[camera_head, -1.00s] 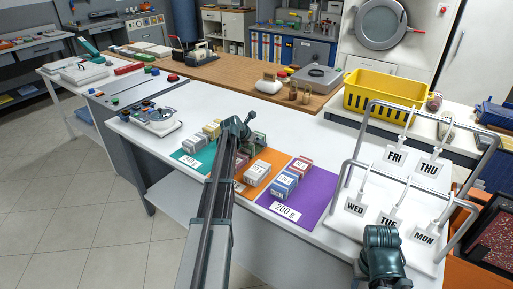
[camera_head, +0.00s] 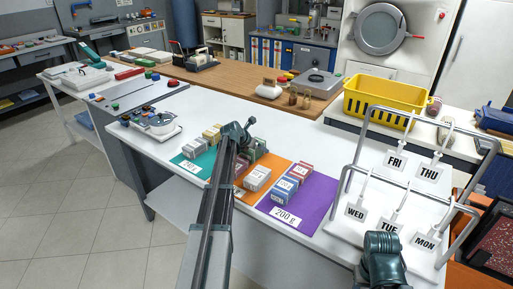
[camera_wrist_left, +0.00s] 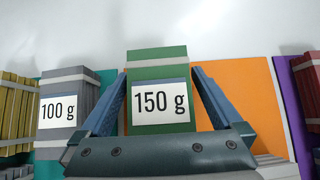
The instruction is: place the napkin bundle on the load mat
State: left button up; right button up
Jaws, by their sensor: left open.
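Banded napkin bundles stand on a white counter with teal (camera_head: 186,160), orange (camera_head: 268,161) and purple (camera_head: 314,197) mats. My left gripper (camera_head: 238,133) is over the back of the orange mat. In the left wrist view its open fingers (camera_wrist_left: 160,105) stand either side of a green bundle (camera_wrist_left: 158,58) labelled 150 g; contact cannot be told. A grey bundle (camera_wrist_left: 78,85) labelled 100 g is left of it. In the head view, a pale bundle (camera_head: 257,178) and a blue one (camera_head: 281,191) stand nearer me. My right gripper (camera_head: 383,255) is at bottom right, its jaws unclear.
A metal rack (camera_head: 440,132) with hanging day tags stands on the right of the counter. A yellow basket (camera_head: 381,100) is behind it. A round-dished scale (camera_head: 160,124) stands on the left. The counter behind the mats is mostly clear.

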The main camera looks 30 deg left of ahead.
pick_arm(q)
jog(key=p+v, duration=0.8)
jog(key=v, duration=0.3)
jog(key=shift+s+r, duration=0.25)
jog(key=shift+s, duration=0.05)
jog(key=shift+a, duration=0.1)
jog(key=shift+s, duration=0.1)
